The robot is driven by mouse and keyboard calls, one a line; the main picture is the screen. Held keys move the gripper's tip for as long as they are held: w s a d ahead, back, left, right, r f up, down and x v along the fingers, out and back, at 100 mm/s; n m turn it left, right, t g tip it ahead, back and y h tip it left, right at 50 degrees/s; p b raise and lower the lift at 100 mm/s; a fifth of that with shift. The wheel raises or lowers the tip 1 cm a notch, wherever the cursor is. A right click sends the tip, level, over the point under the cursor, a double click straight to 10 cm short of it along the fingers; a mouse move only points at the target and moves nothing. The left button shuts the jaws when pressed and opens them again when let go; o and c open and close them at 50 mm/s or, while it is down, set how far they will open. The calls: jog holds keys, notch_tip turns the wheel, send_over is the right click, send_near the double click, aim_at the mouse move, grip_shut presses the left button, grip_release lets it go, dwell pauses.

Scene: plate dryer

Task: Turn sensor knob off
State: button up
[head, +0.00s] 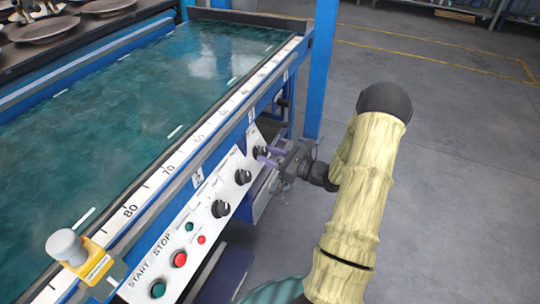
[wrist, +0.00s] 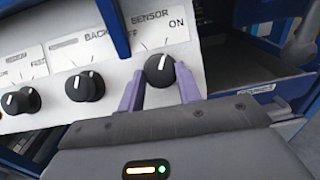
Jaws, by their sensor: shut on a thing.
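The sensor knob (wrist: 159,70) is black and round with a white pointer line. It sits on the white panel under the word SENSOR, with ON printed to its upper right and a partly hidden label to its upper left. Its pointer faces up and slightly right in the wrist view. My gripper (wrist: 160,82) has its two purple fingers on either side of the knob and is shut on it. In the head view, the knob (head: 260,152) is at the far end of the control panel, partly covered by my gripper (head: 268,156).
Other black knobs (wrist: 85,86) sit left of the sensor knob. The green start button (head: 158,289) and red stop button (head: 179,259) are at the panel's near end. A blue post (head: 321,70) stands beyond my gripper. Open floor (head: 450,150) lies to the right.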

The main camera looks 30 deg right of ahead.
jog(key=shift+d, duration=0.1)
jog(key=n+g+y, duration=0.1)
jog(key=n, duration=0.2)
jog(key=n+g+y+p, duration=0.1)
jog(key=n, duration=0.1)
jog(key=n+g+y+p, duration=0.1)
jog(key=n, duration=0.2)
jog(key=shift+w+d+r+n, duration=0.1)
jog(key=shift+w+d+n, duration=0.2)
jog(key=n+g+p, duration=0.1)
jog(key=n+g, duration=0.1)
jog(key=n, duration=0.1)
jog(key=n+g+p, duration=0.1)
jog(key=n+g, duration=0.1)
jog(key=n, duration=0.1)
jog(key=shift+w+d+r+n+y, duration=0.1)
jog(key=shift+w+d+n+y, duration=0.1)
jog(key=shift+n+y, duration=0.2)
jog(key=shift+a, duration=0.1)
jog(key=o, duration=1)
jog(key=shift+c, duration=0.2)
jog(key=p+v, duration=0.3)
jog(key=v, duration=1.4)
jog(key=shift+d+p, duration=0.25)
jog(key=shift+p, duration=0.05)
jog(key=shift+w+a+r, duration=0.1)
jog(key=shift+r, duration=0.05)
